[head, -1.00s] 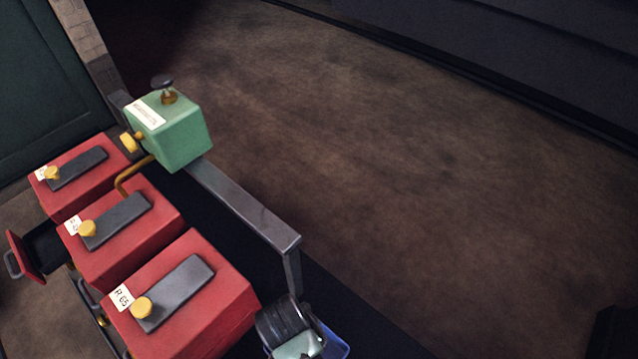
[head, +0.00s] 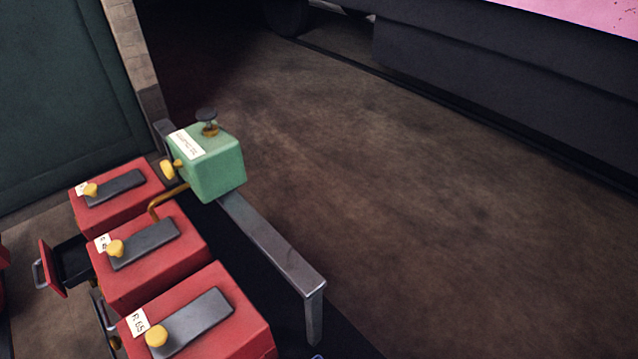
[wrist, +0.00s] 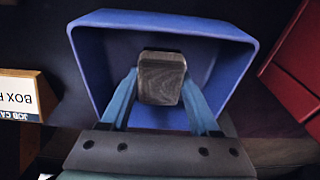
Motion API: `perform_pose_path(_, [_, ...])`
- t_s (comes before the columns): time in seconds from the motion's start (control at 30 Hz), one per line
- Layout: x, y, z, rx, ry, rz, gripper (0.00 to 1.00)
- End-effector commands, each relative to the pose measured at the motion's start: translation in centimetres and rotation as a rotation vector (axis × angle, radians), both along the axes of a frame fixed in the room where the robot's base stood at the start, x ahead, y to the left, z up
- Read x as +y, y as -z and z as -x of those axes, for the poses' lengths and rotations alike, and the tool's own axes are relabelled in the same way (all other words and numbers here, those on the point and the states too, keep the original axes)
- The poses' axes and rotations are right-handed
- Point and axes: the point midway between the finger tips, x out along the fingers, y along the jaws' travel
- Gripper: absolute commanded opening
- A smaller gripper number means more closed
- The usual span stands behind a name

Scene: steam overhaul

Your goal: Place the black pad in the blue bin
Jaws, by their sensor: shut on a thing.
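In the wrist view my gripper (wrist: 161,95) is shut on the black pad (wrist: 161,72), a dark block with rounded corners held between two blue fingers. Behind and around the pad in that view is the blue bin (wrist: 226,30), its mouth open toward the camera. The pad appears within the outline of the bin's mouth; I cannot tell how deep it is or whether it touches the bin. In the head view my gripper and the pad are out of sight, and only a sliver of blue shows at the bottom edge.
Several red boxes (head: 150,265) with grey tops and yellow knobs stand at left in the head view. A green box (head: 217,165) sits by a metal rail (head: 275,250). An open drawer (head: 55,267) juts out left. A white card (wrist: 20,95) is left of the bin.

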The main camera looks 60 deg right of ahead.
Motion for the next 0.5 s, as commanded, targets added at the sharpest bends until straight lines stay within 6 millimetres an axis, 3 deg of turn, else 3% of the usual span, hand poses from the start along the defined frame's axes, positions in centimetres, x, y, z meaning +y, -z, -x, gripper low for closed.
perform_pose_path(0.1, [0.00,0.39,-0.01,0.000,0.000,0.000,0.00])
perform_pose_path(0.13, [0.01,0.35,0.00,0.000,0.000,0.000,0.66])
perform_pose_path(0.2, [0.01,0.29,0.01,0.000,0.000,0.000,0.78])
perform_pose_path(0.3, [0.02,0.30,0.02,0.001,0.000,0.000,0.92])
perform_pose_path(0.5, [0.02,0.29,0.02,0.001,-0.001,0.000,0.92])
